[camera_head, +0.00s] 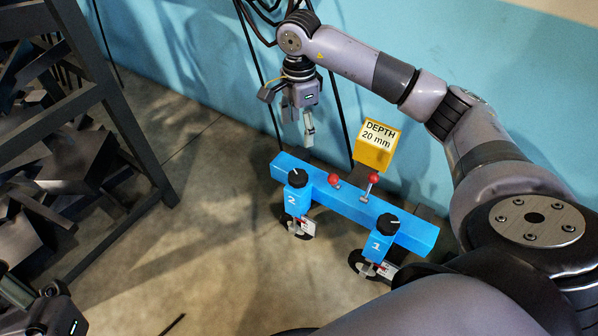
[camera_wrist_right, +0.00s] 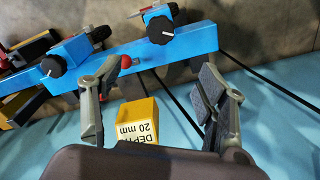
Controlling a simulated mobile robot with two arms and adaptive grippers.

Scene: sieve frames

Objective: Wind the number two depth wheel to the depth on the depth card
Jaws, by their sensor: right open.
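The number two depth wheel is a black knob (camera_head: 298,179) with a white mark, on the blue unit labelled 2 at the left of a blue bar (camera_head: 340,201). This knob also shows in the right wrist view (camera_wrist_right: 160,29). The yellow depth card (camera_head: 377,147) reads "DEPTH 20 mm" and stands behind the bar; the wrist view shows it upside down (camera_wrist_right: 138,116). My right gripper (camera_head: 298,122) is open and empty, above and behind the number two knob, apart from it. My left gripper (camera_head: 42,308) is partly visible at the lower left; its fingers are unclear.
The number one knob (camera_head: 388,224) is on the right unit. Two red-balled levers (camera_head: 373,179) stand on the bar between the units. Dark wheels hang below the units. A dark metal frame (camera_head: 120,130) stands at left. A blue wall (camera_head: 200,60) is behind. Floor left of the bar is clear.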

